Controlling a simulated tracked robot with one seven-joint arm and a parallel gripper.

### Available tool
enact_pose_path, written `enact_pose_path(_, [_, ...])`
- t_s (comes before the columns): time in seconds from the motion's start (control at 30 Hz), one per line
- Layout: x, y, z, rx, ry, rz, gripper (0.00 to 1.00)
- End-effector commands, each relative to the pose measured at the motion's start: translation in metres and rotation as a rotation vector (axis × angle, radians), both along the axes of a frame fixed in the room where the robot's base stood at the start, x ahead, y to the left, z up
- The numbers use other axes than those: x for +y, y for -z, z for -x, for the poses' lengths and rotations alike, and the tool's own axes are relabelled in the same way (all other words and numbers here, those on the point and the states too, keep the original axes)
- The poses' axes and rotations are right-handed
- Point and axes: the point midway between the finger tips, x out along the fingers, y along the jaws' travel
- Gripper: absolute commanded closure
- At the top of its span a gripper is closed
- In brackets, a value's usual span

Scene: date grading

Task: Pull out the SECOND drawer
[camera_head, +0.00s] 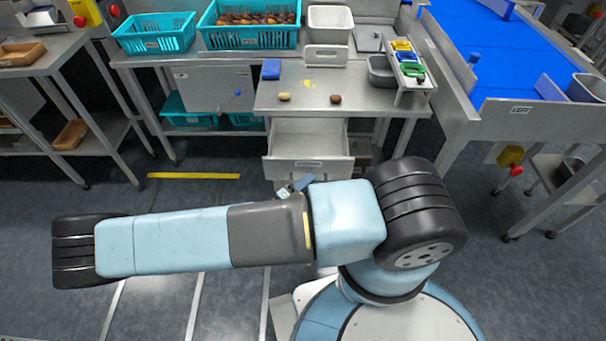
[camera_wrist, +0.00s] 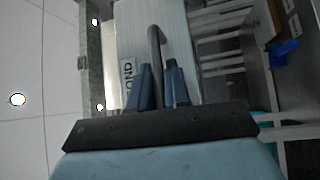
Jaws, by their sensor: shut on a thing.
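A drawer (camera_head: 308,170) under the middle table stands pulled out in the head view. Its inside looks empty, and a small label is on its front. In the wrist view a pale drawer front (camera_wrist: 132,40) fills the middle, with a label (camera_wrist: 128,80) whose visible letters end in "OND". A dark bar handle (camera_wrist: 155,45) runs between the blue fingers of my gripper (camera_wrist: 160,72), which is shut on it. In the head view my gripper (camera_head: 297,186) shows only partly at the drawer front, behind my arm, and the handle is hidden there.
The table top (camera_head: 375,103) above holds two dates, a blue block (camera_head: 271,69) and a rack of coloured pieces (camera_head: 408,64). Teal crates (camera_head: 152,37) stand behind. A blue conveyor (camera_head: 490,45) is at right. Floor in front of the drawer is open around my base.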

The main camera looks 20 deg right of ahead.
Motion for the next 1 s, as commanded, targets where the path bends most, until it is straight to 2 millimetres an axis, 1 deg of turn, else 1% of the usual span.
enact_pose_path(0.03, [-0.002, 0.005, 0.004, 0.01, 0.005, -0.007, 1.0])
enact_pose_path(0.33, [-0.002, 0.005, 0.004, 0.01, 0.007, -0.007, 1.0])
enact_pose_path(0.37, [-0.002, 0.005, 0.004, 0.01, 0.007, -0.007, 0.81])
enact_pose_path(0.53, [-0.001, 0.004, 0.003, 0.008, 0.005, -0.006, 0.65])
enact_pose_path(0.83, [0.001, 0.002, 0.003, 0.004, 0.003, -0.004, 0.65])
enact_pose_path(0.93, [0.007, 0.003, 0.005, 0.002, 0.002, -0.005, 0.65])
enact_pose_path(1.0, [0.015, 0.004, 0.009, 0.003, 0.002, -0.006, 0.65])
